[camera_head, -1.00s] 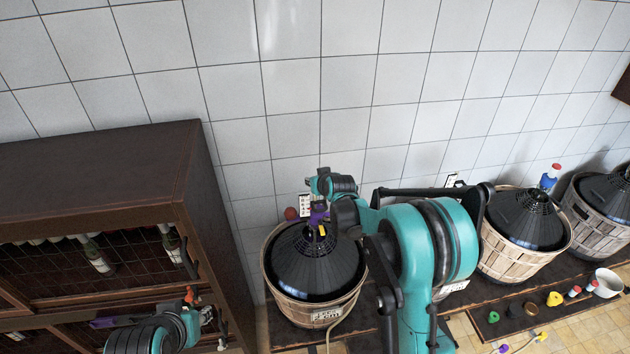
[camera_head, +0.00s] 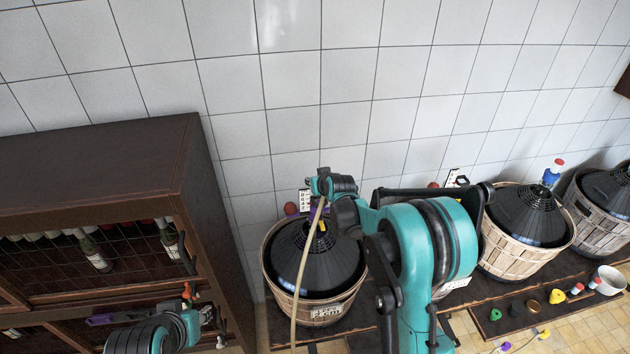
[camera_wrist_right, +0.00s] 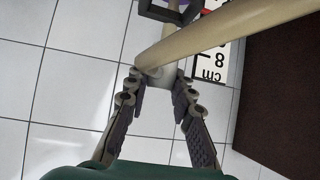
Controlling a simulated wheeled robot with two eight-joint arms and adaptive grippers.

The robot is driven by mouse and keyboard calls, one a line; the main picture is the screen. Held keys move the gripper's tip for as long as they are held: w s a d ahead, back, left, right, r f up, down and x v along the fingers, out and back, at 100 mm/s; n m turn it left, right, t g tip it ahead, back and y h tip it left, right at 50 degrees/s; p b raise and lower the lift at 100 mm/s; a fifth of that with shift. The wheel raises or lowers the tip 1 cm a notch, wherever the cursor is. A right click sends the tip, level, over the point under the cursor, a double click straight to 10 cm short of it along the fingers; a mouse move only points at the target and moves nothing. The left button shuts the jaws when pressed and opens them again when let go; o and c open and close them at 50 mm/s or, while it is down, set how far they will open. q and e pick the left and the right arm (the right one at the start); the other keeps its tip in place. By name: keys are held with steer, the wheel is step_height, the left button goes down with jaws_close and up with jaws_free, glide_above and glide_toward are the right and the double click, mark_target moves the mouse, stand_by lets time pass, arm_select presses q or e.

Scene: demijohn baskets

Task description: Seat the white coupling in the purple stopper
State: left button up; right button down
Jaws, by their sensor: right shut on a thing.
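My right gripper (camera_wrist_right: 160,82) is shut on the white coupling (camera_wrist_right: 168,76), at the end of a beige hose (camera_wrist_right: 215,35). In the head view, the hose (camera_head: 301,270) hangs from the gripper across the front of the left demijohn (camera_head: 320,262). The purple stopper (camera_head: 326,207) is partly hidden at this demijohn's top, just below the gripper.
A dark wooden cabinet (camera_head: 100,160) with bottles stands at left. A second demijohn (camera_head: 525,218) with a blue and red fitting stands at right. Several stoppers, fittings and a white pot (camera_head: 608,280) lie on the dark board at lower right. A tiled wall is behind.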

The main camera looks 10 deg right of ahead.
steer(key=shift+f, duration=0.2)
steer(key=c, duration=1.2)
jaws_free()
steer(key=v, duration=1.2)
steer(key=shift+r, duration=0.1)
